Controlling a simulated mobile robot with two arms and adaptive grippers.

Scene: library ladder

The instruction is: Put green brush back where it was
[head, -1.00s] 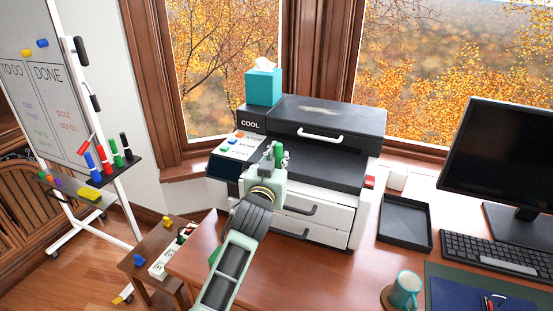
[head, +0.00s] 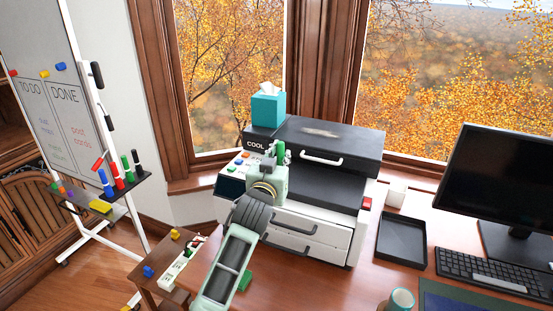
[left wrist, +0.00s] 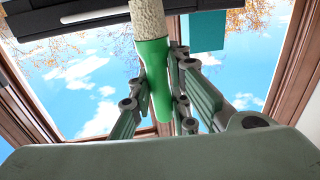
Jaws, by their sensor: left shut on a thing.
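The green brush shows in the left wrist view as a green handle (left wrist: 154,75) with a speckled beige part above it. My left gripper (left wrist: 157,88) is shut on the handle, with a finger on each side. In the head view the left gripper (head: 271,155) is in front of the black-and-white printer (head: 330,185), near its control panel. A small green bit of the brush (head: 281,151) shows beside the fingers; the rest is hidden. My right gripper is not in view.
A teal tissue box (head: 268,108) stands on the printer. A black tray (head: 402,240), monitor (head: 505,185) and keyboard (head: 490,272) are to the right.

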